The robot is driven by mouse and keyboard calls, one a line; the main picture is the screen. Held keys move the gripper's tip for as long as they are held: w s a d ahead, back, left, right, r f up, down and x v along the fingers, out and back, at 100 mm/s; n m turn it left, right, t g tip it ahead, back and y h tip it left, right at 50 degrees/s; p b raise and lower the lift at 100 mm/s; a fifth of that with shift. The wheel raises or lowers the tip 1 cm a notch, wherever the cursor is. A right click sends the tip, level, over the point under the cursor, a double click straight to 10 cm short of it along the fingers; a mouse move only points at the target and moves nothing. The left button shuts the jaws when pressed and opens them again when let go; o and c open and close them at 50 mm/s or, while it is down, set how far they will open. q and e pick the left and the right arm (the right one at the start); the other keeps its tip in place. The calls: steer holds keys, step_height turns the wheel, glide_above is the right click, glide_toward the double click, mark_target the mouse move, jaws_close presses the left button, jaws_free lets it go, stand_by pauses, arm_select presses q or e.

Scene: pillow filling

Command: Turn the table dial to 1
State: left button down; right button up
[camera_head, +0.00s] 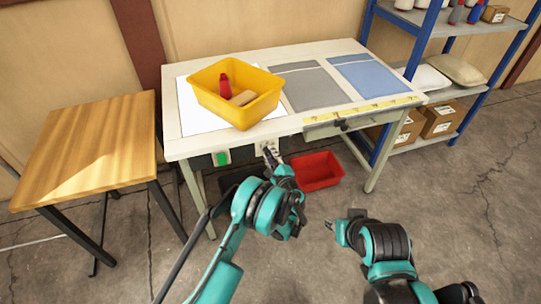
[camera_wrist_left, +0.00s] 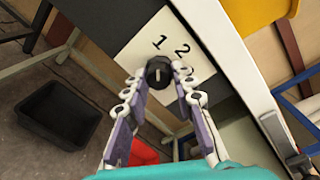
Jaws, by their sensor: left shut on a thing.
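The table dial (camera_wrist_left: 158,72) is a small black knob on a cream plate (camera_wrist_left: 140,46) printed with the numbers 1 and 2. A short pale mark shows on the knob's face, but which number it points at is not clear. My left gripper (camera_wrist_left: 159,74) has its fingertips on both sides of the knob and is shut on it. In the head view my left gripper (camera_head: 270,154) reaches the front of the white table (camera_head: 240,58), and the knob is hidden there. My right gripper (camera_head: 332,226) is low at the right, away from the table; its jaws are too small to read.
A green button (camera_head: 222,158) is on the table front, left of my left gripper. A yellow bin (camera_head: 204,93) stands on the table. A red bin (camera_head: 316,176) and a black bin (camera_wrist_left: 57,116) are below. A wooden table (camera_head: 95,137) is left, a blue shelf (camera_head: 415,52) right.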

arm_select(q)
steer(key=shift+a, duration=0.1)
steer(key=c, duration=1.3)
jaws_free()
steer(key=shift+o, duration=0.2)
steer(key=v, duration=0.7)
steer(key=shift+s, duration=0.25)
